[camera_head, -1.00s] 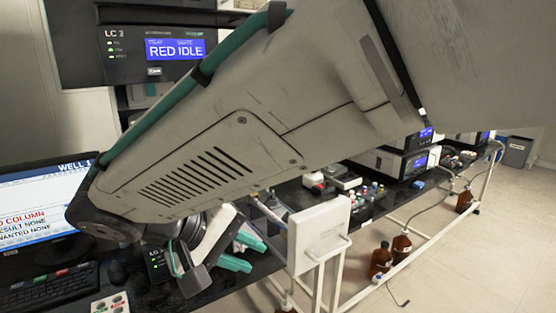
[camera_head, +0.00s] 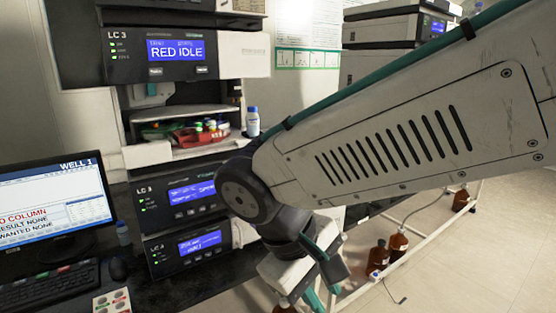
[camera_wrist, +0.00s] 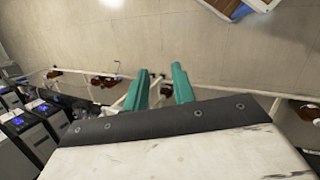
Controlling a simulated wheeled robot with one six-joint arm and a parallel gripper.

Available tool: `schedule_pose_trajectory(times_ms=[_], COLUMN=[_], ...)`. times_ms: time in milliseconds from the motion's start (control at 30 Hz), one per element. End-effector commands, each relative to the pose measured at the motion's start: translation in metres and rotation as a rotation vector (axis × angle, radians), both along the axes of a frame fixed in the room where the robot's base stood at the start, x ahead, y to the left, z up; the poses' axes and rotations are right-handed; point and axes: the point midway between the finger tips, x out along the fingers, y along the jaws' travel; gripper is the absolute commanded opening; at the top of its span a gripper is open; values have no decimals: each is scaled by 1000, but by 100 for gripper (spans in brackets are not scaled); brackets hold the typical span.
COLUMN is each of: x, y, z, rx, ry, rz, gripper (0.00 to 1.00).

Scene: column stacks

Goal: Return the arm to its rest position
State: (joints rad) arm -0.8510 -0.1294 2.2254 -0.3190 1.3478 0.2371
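My gripper (camera_head: 321,294) hangs below my arm's wrist joint at the bottom of the head view, in front of the bench's right end. In the wrist view my gripper (camera_wrist: 160,74) shows two teal fingers standing apart with nothing between them. Its palm side is partly hidden in the head view. My arm crosses the head view from the upper right down to the middle.
A stack of LC 3 modules (camera_head: 180,205) stands left of my wrist, with a shelf tray (camera_head: 182,132) and a white bottle (camera_head: 252,121) above. A monitor (camera_head: 50,205) is at left. Brown bottles (camera_head: 378,256) stand on a low rail at right.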

Motion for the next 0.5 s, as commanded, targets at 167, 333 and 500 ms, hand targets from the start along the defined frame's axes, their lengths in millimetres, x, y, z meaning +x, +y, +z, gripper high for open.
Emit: schedule_pose_trajectory(times_ms=[167,333,500], x=[-18,-42,-65], y=[-71,-126,-165], z=[4,3,3], rx=[168,325,430], ry=[34,-5,-97], rz=[-157,-333,-527], gripper=[26,26,26])
